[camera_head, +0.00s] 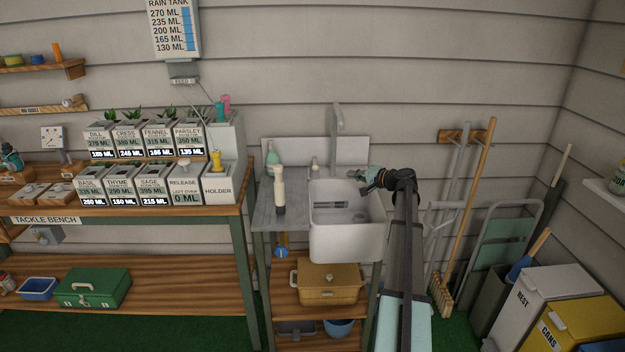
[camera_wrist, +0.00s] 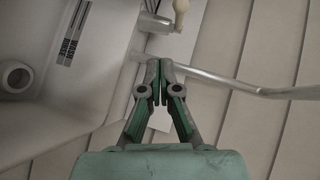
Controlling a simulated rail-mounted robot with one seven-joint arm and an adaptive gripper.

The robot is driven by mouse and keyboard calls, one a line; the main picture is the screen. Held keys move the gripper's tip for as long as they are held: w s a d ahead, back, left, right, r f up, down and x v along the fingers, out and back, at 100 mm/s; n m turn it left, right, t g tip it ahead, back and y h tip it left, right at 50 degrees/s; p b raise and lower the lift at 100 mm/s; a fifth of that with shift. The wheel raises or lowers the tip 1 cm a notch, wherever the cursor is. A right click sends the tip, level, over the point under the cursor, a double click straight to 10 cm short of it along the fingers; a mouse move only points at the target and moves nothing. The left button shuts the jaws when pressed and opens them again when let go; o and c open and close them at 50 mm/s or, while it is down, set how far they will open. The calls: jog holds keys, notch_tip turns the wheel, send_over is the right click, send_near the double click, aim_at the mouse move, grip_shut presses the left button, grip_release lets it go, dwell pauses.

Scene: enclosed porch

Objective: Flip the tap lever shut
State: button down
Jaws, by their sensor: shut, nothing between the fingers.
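The tap has a tall grey spout (camera_head: 337,122) that rises behind the white sink (camera_head: 345,245). In the wrist view the spout (camera_wrist: 230,83) is a bent metal tube beyond my fingertips. A small lever with a pale cream knob (camera_wrist: 181,8) shows at the top of the wrist view, and the pale lever (camera_head: 314,164) stands left of the spout in the head view. My gripper (camera_head: 353,174) is over the sink's back right, right of the lever; its fingertips (camera_wrist: 159,66) are together and empty. The fingertips look close to the spout, but I cannot tell whether they touch.
A soap bottle (camera_head: 272,155) and a cream cylinder-shaped item (camera_head: 279,190) stand on the counter left of the sink. The tackle bench (camera_head: 100,212) with labelled boxes is further left. A broom (camera_head: 467,205) leans right of my arm. Space above the basin is clear.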

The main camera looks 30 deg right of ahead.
jog(key=shift+w+d+r+m+t+y+b, duration=0.3)
jog(key=shift+w+d+r+t+b, duration=0.35)
jog(key=shift+w+d+r, duration=0.25)
jog(key=p, duration=0.2)
send_near(315, 164)
jog(key=w+d, duration=0.4)
jog(key=w, duration=0.1)
jog(key=shift+w+a+f+p, duration=0.15)
jog(key=shift+w+a+f, duration=0.1)
jog(key=shift+w+a, duration=0.3)
jog(key=shift+w+a+f+p, duration=0.15)
jog(key=shift+w+a+f, duration=0.15)
jog(key=shift+a, duration=0.35)
jog(key=shift+w+a+f+p, duration=0.2)
jog(key=shift+w+a, duration=0.25)
jog(key=shift+a, duration=0.15)
